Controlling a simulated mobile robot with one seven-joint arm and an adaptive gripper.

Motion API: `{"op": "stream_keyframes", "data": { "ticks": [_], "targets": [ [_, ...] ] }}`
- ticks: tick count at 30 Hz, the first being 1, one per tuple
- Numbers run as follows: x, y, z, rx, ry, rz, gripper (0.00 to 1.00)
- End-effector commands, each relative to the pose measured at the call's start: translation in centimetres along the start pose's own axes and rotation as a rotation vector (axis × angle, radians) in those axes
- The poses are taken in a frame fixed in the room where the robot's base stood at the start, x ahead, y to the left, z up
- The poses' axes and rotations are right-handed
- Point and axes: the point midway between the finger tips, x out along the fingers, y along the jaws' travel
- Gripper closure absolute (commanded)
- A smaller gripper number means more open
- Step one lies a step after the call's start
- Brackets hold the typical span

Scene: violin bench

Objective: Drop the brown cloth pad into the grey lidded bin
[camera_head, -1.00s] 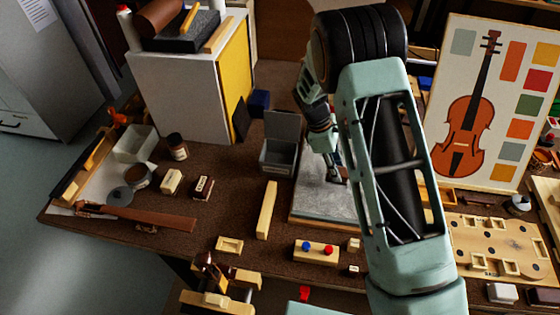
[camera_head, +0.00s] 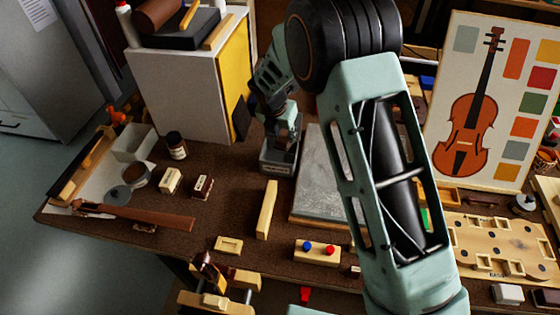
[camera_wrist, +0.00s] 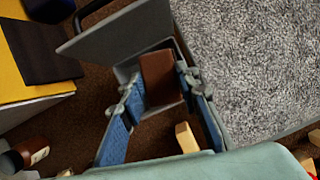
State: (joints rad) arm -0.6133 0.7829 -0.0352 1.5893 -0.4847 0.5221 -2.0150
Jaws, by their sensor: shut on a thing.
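The brown cloth pad (camera_wrist: 159,72) is held between the blue fingertips of my gripper (camera_wrist: 161,84), seen in the wrist view. The grey bin (camera_head: 277,168) stands on the bench, left of the grey slab, and my gripper (camera_head: 284,137) is over it in the head view. Its lid (camera_wrist: 118,42) stands raised in the wrist view, beside the pad. The pad appears over the bin's opening; its exact height above the rim cannot be told. My wrist and fingers hide much of the bin in the head view.
The grey slab (camera_head: 318,188) lies right of the bin. A light wooden bar (camera_head: 266,210) lies in front. A white cabinet with a yellow side (camera_head: 237,80) stands to the left, and a dark bottle (camera_head: 176,146) stands before it. Bare brown bench lies between.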

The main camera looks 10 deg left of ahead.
Motion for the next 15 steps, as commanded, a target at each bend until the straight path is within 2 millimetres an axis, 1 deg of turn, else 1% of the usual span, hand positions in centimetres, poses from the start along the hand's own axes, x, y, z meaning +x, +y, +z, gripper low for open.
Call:
{"op": "stream_keyframes", "data": {
  "ticks": [1, 9, 12, 15],
  "targets": [
    [0.9, 0.0, -0.4, 0.0, 0.001, -0.001, 0.9],
    [3.8, 0.0, -1.6, 0.001, 0.0, -0.001, 0.9],
    [4.4, 0.0, -1.9, 0.002, 0.0, 0.0, 0.9],
    [4.6, 0.0, -1.9, 0.002, 0.0, -0.001, 0.9]
  ]
}}
